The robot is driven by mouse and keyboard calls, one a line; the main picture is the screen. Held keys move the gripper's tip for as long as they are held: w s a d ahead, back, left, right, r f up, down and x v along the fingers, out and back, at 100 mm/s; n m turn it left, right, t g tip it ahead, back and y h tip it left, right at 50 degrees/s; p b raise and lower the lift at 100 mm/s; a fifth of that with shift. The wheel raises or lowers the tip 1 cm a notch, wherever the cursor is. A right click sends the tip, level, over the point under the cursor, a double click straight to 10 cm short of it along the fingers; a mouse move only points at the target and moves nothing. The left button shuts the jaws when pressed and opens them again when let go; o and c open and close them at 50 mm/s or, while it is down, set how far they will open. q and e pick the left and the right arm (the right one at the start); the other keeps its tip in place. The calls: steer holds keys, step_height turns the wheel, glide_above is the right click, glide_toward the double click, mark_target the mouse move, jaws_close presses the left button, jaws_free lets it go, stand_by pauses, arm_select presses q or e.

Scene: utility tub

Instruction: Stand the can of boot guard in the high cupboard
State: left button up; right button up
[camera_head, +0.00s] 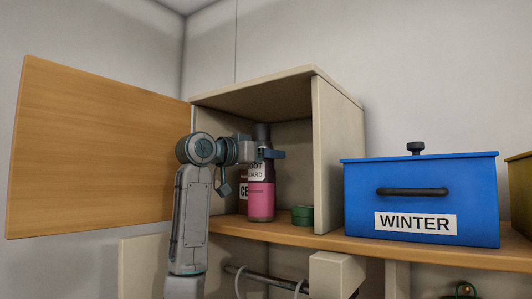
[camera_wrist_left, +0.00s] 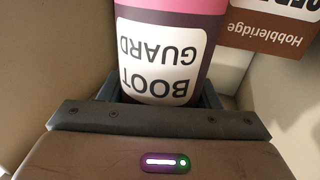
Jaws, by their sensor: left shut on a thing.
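The can of boot guard (camera_head: 262,200) is dark with a pink band and a white label. It is upright inside the open cupboard (camera_head: 338,160), with its base at or just above the cupboard floor; I cannot tell if it touches. My left gripper (camera_head: 266,154) is shut on its upper part. In the left wrist view the can (camera_wrist_left: 172,50) sits between the jaws (camera_wrist_left: 150,105), its label upside down. The cupboard's wooden door (camera_head: 100,145) stands wide open to the left. My right gripper is not in view.
A dark container with a "CE" label (camera_head: 244,191) stands close behind the can, partly hidden. A green round tin (camera_head: 302,215) sits to its right. Outside the cupboard, a blue "WINTER" box (camera_head: 420,195) stands on the shelf. A rail (camera_head: 262,279) runs below.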

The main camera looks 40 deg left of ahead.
arm_select(q)
steer(key=shift+s, duration=0.1)
steer(key=shift+d, duration=0.2)
steer(key=o, duration=1.1)
steer(key=shift+f, duration=0.15)
steer(key=o, duration=0.4)
steer(key=shift+o, duration=0.2)
steer(key=shift+a, duration=0.1)
steer(key=s+a+b, duration=0.1)
steer(key=s+b, duration=0.4)
steer(key=s, duration=0.7)
steer(key=shift+a+b, duration=0.3)
steer(key=shift+b, duration=0.05)
